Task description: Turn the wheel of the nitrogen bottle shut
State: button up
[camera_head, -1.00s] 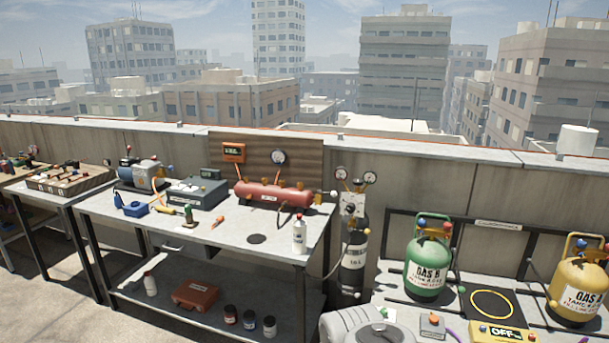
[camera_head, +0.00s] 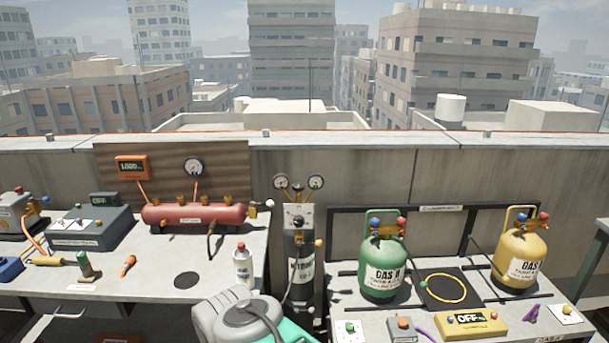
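The nitrogen bottle (camera_head: 301,277) stands upright against the parapet wall, between the left bench and the right bench. It is a dark cylinder with a partly hidden white label. Two round gauges sit at its top, a left gauge (camera_head: 281,182) and a right gauge (camera_head: 316,182), with brass fittings between them. A pale plate (camera_head: 297,216) hangs below the gauges. The bottle's wheel is too small to tell apart from the fittings, and how far it is turned cannot be seen. My gripper is not in view; a grey and teal part of my arm fills the bottom centre.
The left bench (camera_head: 205,262) holds a red tank (camera_head: 194,213), a white bottle (camera_head: 243,267) and tools. The right bench (camera_head: 381,313) holds a green cylinder (camera_head: 383,268), a yellow cylinder (camera_head: 516,258) and a yellow display box (camera_head: 470,323). A hose hangs beside the nitrogen bottle.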

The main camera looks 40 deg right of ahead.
aim_at(298, 187)
jog(key=z, duration=0.55)
jog(key=i, duration=0.75)
jog(key=z, duration=0.7)
